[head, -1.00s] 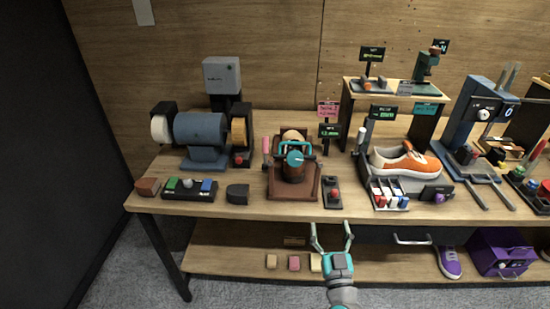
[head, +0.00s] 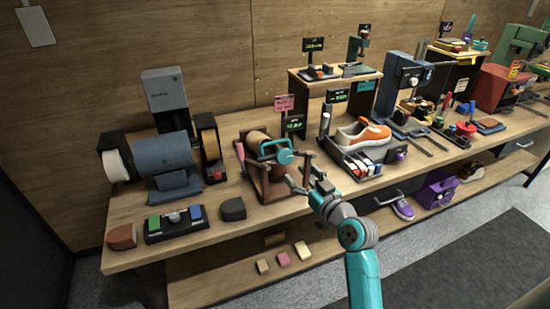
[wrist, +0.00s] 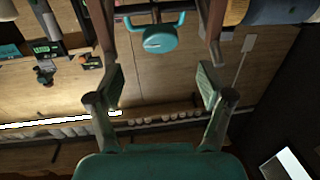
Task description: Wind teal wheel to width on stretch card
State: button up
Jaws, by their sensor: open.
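The teal wheel (head: 285,156), with a handle on each side, sits at the front of the brown shoe stretcher (head: 247,143) on the bench. A pink card (head: 284,103) stands behind it, above a small dark display with green figures (head: 293,122); the writing on both is too small to read surely. My gripper (head: 299,170) is open and empty just in front of the wheel, to its right. In the wrist view the wheel (wrist: 160,39) lies beyond and between the open fingers (wrist: 161,86), apart from them.
A blue machine (head: 165,155) and a dark block (head: 233,209) stand left of the stretcher. A lower shelf (head: 215,277) holds several small blocks.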

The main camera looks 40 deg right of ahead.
aim_at(285, 159)
jog(key=w, duration=0.3)
jog(key=w+d, duration=0.1)
jog(key=w, duration=0.6)
jog(key=shift+d, duration=0.25)
jog(key=shift+s, duration=0.1)
jog(key=c, duration=1.2)
jog(key=shift+m+g+h, duration=0.25)
jog(key=shift+m+h, duration=0.65)
jog(key=shift+m, duration=0.65)
jog(key=shift+m+g+h, duration=0.25)
jog(key=shift+m+h, duration=0.65)
jog(key=shift+m, duration=0.65)
